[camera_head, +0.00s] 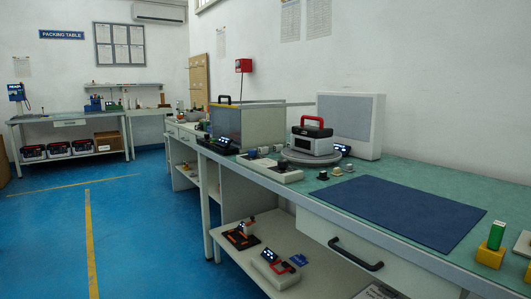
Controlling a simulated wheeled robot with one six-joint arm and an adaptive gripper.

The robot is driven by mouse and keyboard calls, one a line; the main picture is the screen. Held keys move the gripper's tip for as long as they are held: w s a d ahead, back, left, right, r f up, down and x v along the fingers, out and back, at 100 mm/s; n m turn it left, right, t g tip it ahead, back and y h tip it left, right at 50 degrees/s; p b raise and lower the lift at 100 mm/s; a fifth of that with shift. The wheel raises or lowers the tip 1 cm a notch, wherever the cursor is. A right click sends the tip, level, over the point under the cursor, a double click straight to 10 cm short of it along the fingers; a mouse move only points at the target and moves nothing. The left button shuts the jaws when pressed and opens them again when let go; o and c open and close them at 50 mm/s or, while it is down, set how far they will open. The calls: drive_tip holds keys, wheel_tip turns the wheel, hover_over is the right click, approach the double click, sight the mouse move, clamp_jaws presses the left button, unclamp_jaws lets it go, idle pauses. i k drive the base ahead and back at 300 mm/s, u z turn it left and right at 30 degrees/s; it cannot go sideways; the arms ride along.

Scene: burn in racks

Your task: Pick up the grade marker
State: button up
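I cannot tell for sure which thing is the grade marker. A green block on a yellow base (493,243) stands upright at the right end of the long bench. Several small knob-like pieces (337,171) stand on the bench just left of the blue mat. My gripper is not in view.
The long green-topped bench (440,187) holds a blue mat (400,208), a red-handled case (312,143) on a round plate and a clear-sided box (247,127). A drawer (350,250) and shelf (320,275) are below. Blue floor (140,230) at left is clear.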

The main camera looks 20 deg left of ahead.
sight(262, 150)
drive_tip(key=u, duration=0.15)
drive_tip(key=i, duration=0.3)
drive_tip(key=u, duration=1.1)
drive_tip(key=i, duration=1.3)
drive_tip(key=u, duration=0.55)
